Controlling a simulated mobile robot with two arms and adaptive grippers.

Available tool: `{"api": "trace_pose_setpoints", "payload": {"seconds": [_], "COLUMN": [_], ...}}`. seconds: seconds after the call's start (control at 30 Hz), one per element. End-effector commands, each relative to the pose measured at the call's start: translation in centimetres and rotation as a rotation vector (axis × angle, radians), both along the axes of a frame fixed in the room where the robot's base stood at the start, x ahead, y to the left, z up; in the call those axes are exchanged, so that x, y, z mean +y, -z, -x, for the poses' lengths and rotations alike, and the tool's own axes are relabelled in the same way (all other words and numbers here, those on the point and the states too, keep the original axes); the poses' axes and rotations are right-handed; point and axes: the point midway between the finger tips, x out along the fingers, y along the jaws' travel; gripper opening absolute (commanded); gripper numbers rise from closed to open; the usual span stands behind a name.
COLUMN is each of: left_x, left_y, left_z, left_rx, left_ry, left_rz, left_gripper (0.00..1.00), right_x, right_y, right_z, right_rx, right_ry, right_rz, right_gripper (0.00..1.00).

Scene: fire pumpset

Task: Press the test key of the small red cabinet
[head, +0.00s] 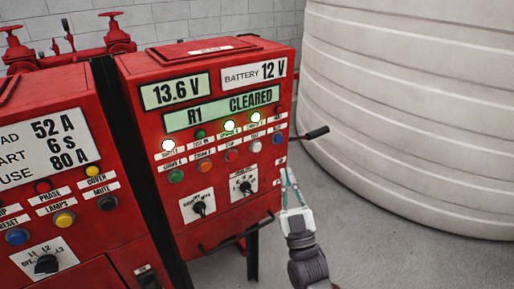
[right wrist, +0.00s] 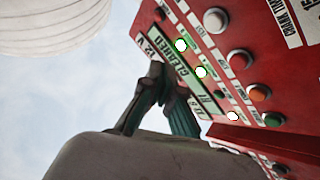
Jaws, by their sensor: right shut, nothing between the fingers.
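The red cabinet (head: 217,130) with the "R1 CLEARED" display (head: 221,109) stands in the middle of the head view. Its face has a row of lamps, several lit white, above a row of coloured push keys, including a white key (head: 255,147) and a blue key (head: 278,139). My right gripper (head: 288,178) is shut and empty by the cabinet's lower right edge, below the blue key. In the right wrist view its fingers (right wrist: 163,95) overlap the display. I cannot tell any contact. My left gripper is out of view.
Another red cabinet (head: 48,133) stands at the left. A black lever (head: 312,134) sticks out from the middle cabinet's right side, above my gripper. A large white tank (head: 420,100) stands at the right. Grey floor (head: 400,265) is clear at the lower right.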

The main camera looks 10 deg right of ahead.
Motion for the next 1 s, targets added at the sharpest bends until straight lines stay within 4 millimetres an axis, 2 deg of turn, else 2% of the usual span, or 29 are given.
{"api": "trace_pose_setpoints", "payload": {"seconds": [0.47, 0.67, 1.0], "left_x": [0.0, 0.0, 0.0], "left_y": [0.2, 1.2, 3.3], "left_z": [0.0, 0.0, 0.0], "left_rx": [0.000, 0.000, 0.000], "left_ry": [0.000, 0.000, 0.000], "left_rz": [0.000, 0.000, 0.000], "left_gripper": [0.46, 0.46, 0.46], "right_x": [0.1, 0.8, 2.4], "right_y": [-0.2, -0.1, 0.0], "right_z": [-0.2, -2.1, -6.5], "right_rx": [-0.009, -0.010, -0.009], "right_ry": [0.001, 0.001, 0.002], "right_rz": [0.000, -0.001, -0.001], "right_gripper": [0.00, 0.00, 0.00]}}
